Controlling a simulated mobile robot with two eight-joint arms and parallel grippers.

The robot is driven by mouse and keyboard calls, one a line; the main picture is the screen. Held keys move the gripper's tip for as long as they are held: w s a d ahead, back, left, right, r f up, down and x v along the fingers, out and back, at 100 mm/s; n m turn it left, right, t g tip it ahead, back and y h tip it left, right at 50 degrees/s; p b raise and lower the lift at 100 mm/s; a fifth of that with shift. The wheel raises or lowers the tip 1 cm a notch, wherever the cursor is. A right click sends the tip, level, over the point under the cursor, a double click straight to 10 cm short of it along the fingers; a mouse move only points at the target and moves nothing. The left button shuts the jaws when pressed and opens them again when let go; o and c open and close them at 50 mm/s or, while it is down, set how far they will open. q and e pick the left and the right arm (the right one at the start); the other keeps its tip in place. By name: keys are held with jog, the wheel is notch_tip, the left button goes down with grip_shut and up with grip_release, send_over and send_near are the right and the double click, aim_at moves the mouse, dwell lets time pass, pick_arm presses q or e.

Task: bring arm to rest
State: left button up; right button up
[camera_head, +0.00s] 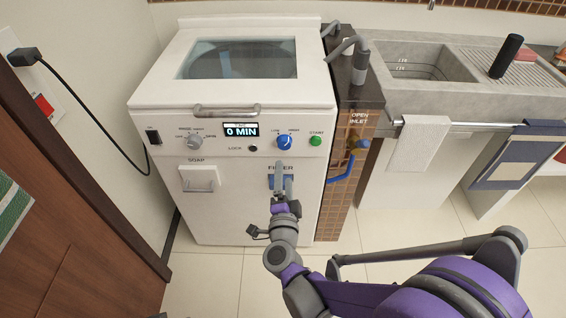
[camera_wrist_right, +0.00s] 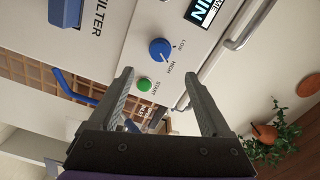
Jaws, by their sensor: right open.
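My right gripper (camera_head: 282,173) is in front of the white washing machine (camera_head: 225,215), over the blue filter piece (camera_head: 272,182) in the head view. In the right wrist view, the gripper (camera_wrist_right: 158,74) is open, with nothing between its fingers. Its fingers point toward the front panel, with the green start button (camera_wrist_right: 145,85) and blue knob (camera_wrist_right: 160,50) seen between and beyond them. The blue filter piece (camera_wrist_right: 65,12) is at the upper left there, apart from the fingers. My left gripper is not in view.
A tiled post with a blue pipe (camera_head: 350,172) stands right of the machine. Farther right is a grey sink (camera_head: 430,65) with towels (camera_head: 418,145) on a rail. A wooden door (camera_head: 70,215) is at left. Tiled floor (camera_head: 215,275) shows below the machine.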

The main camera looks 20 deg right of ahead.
jog(key=s+a+n+g+y, duration=0.45)
jog(key=s+n+y, duration=0.35)
jog(key=n, duration=0.5)
jog(key=s+d+f+n+g+h, duration=0.15)
jog(key=s+d+f+g, duration=0.25)
jog(key=s, duration=0.5)
jog(key=s+d+f+n+g+h, duration=0.1)
jog(key=s+d+f+n+g, duration=0.25)
jog(key=s, duration=0.45)
pick_arm(q)
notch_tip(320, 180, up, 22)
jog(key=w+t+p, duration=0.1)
jog(key=p, duration=1.8)
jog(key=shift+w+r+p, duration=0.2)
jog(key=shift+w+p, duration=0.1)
jog(key=shift+p, duration=0.05)
pick_arm(e)
notch_tip(320, 180, up, 21)
jog(key=shift+w+d+r+m, duration=0.2)
jog(key=shift+w+d+m, duration=0.05)
jog(key=shift+d+m, duration=0.05)
